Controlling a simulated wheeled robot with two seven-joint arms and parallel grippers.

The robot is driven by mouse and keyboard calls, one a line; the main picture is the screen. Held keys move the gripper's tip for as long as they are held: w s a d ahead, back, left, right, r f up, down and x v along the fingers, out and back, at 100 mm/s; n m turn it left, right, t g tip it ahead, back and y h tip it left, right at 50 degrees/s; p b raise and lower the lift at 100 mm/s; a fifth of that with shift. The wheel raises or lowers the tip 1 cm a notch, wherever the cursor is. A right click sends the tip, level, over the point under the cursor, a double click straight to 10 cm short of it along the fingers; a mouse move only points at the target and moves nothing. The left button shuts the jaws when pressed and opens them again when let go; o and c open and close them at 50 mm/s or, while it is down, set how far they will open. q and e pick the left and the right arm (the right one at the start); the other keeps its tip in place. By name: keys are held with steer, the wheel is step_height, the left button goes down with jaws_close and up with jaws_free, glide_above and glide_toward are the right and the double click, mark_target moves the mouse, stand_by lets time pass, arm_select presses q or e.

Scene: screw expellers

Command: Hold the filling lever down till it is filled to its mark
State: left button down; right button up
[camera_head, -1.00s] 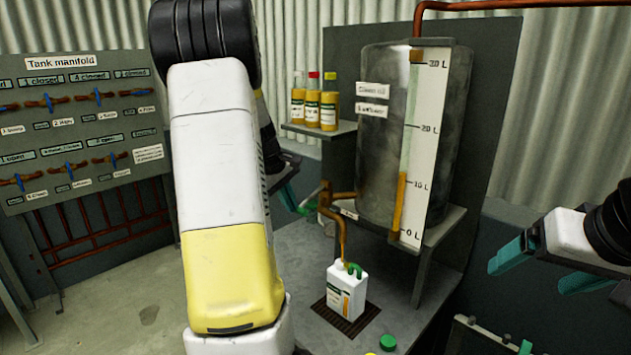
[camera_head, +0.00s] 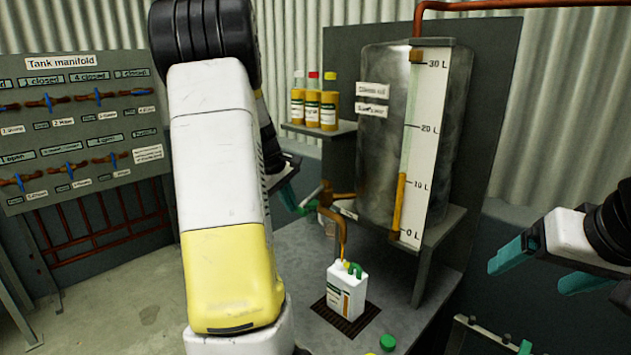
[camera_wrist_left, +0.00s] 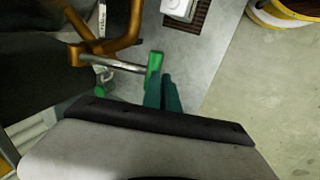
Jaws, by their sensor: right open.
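The filling lever has a green handle (camera_wrist_left: 154,62) on a metal rod in the left wrist view; its green end (camera_head: 311,204) also shows in the head view. My left gripper (camera_wrist_left: 163,92) has its teal fingers close together at the handle, seemingly touching it. In the head view its fingers (camera_head: 290,196) are partly hidden by my arm. A brass spout (camera_head: 340,215) leads amber oil down into the mouth of a white jug (camera_head: 346,292), upright on a dark grate (camera_head: 342,318). The jug's front has an amber strip; its mark is too small to tell. My right gripper (camera_head: 530,270) is open and empty.
The oil tank (camera_head: 383,150) has a gauge (camera_head: 425,140) reading a little above 10 L. Several bottles (camera_head: 313,108) stand on a shelf. A green cap (camera_head: 388,342) lies on the bench in front of the jug. The tank manifold board (camera_head: 75,120) is at left.

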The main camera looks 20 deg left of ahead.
arm_select(q)
steer(key=shift+s+d+f, duration=0.15)
steer(key=shift+d+f, duration=0.05)
steer(key=shift+f, duration=0.2)
stand_by(0.4)
steer(key=s+a+r, duration=0.3)
steer(key=s+r, duration=0.5)
steer(key=r, duration=0.3)
steer(key=shift+a+r, duration=0.3)
steer(key=shift+a, duration=0.1)
arm_select(e)
steer(key=shift+s+a, duration=0.1)
steer(key=shift+s, duration=0.35)
arm_select(q)
steer(key=s+d+r+m+t, duration=0.1)
steer(key=s+d+r+m, duration=0.15)
steer(key=d, duration=0.55)
steer(key=s+d+r+m, duration=0.1)
steer(key=s+d+m, duration=0.3)
steer(key=d, duration=0.3)
steer(key=s+d+f+m+t, duration=0.1)
steer(key=s+d+f+m, duration=0.2)
steer(key=s+d+m, duration=0.4)
steer(key=s+d, duration=0.3)
steer(key=s, duration=0.1)
steer(key=shift+d+f+h, duration=0.3)
